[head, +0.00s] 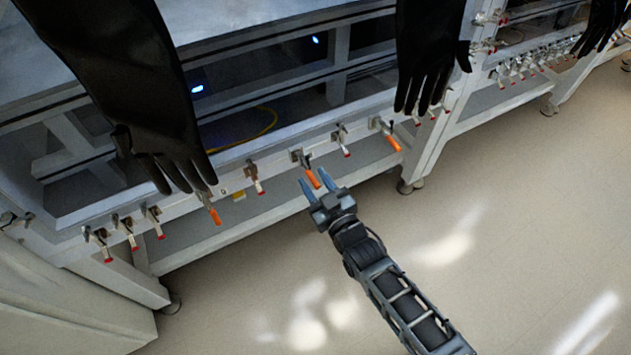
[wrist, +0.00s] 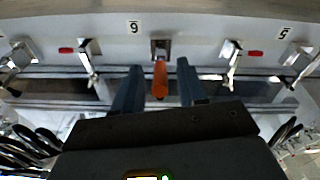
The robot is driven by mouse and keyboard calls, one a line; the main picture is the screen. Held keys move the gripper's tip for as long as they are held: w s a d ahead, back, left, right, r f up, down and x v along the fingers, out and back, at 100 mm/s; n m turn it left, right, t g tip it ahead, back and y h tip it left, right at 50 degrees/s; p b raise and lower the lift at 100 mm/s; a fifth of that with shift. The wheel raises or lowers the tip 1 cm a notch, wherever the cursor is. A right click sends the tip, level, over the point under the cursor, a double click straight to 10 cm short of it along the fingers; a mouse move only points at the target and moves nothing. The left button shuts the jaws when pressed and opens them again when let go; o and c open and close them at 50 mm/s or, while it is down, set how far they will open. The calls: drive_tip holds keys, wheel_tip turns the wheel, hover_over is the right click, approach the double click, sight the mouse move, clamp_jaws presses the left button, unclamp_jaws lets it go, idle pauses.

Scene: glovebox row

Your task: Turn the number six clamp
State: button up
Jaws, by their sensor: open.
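The number six label (wrist: 134,27) is on the pale rail in the wrist view. Just right of it is a clamp with an orange handle (wrist: 160,80), its metal base (wrist: 160,48) fixed to the rail. In the head view the same orange handle (head: 313,179) hangs down from the rail. My gripper (head: 316,180) is open, with its two blue-grey fingers on either side of this handle. In the wrist view my gripper (wrist: 158,72) has the handle between its fingers, with a gap showing on both sides.
Red-tipped clamps stand on both sides, one left (wrist: 90,62) and one right (wrist: 232,60). A number five label (wrist: 285,31) is farther right. Other orange handles (head: 215,215) (head: 393,143) are along the rail. Black gloves (head: 165,110) (head: 428,55) hang above. The floor (head: 480,230) is clear.

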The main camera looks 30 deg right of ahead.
drive_tip(key=shift+c, duration=0.4)
clamp_jaws()
